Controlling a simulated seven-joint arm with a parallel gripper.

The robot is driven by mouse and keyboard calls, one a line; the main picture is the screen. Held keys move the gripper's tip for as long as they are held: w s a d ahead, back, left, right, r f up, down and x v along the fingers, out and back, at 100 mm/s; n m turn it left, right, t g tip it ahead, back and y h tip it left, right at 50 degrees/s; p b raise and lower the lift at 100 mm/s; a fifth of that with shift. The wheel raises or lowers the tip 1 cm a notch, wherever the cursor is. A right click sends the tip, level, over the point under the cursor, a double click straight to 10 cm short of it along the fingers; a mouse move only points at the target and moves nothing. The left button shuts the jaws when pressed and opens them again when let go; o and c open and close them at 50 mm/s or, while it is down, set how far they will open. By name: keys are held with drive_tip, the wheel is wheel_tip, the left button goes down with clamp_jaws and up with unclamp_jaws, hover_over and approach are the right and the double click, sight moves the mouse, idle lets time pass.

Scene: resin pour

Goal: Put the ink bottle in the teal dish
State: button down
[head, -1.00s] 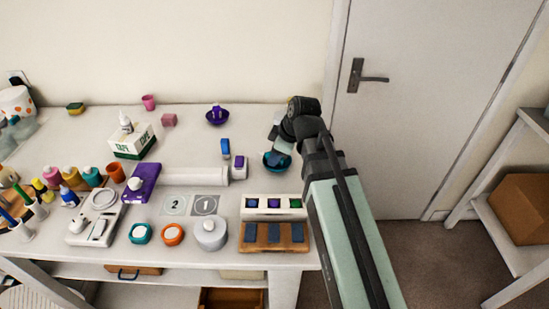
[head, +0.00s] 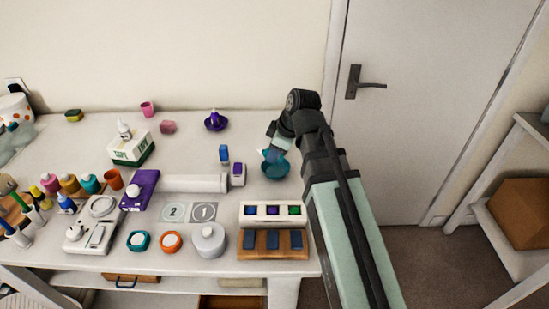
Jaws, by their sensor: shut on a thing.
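The teal dish (head: 277,170) stands on the right part of the table, below my gripper. My gripper (head: 271,154) points down into the dish's opening and is shut on a small dark bluish thing, which looks like the ink bottle. The fingers and the dish rim hide most of it, so its shape and whether it touches the dish floor cannot be told.
Left of the dish stand a small blue bottle (head: 224,153) and a purple-and-white bottle (head: 238,174). A purple dish (head: 217,127) holding a purple thing is farther back. A white rack (head: 273,223) with colored squares is in front. The table's right edge is close.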

wheel_tip(320, 180, up, 5)
drive_tip(key=shift+r, duration=0.2)
drive_tip(key=shift+d+r, duration=0.2)
drive_tip(key=shift+r, duration=0.15)
drive_tip(key=shift+d+y, duration=0.3)
drive_tip(key=w+d+f+m+t+y, duration=0.1)
drive_tip(key=w+d+f+t+y, duration=0.15)
drive_tip(key=d+f, duration=0.85)
drive_tip(key=w+d+f+m+t+y, duration=0.1)
drive_tip(key=d+f+m+t+y, duration=0.15)
drive_tip(key=d+f, duration=0.85)
wheel_tip(320, 180, up, 13)
drive_tip(key=n+g+y, duration=0.7)
drive_tip(key=g+y, duration=0.1)
drive_tip(key=y, duration=0.2)
hover_over(276, 169)
drive_tip(key=w+d, duration=0.2)
drive_tip(key=shift+d+r+m, duration=0.1)
drive_tip(key=shift+r+m, duration=0.1)
drive_tip(key=shift+m, duration=0.05)
drive_tip(key=shift+f, duration=0.15)
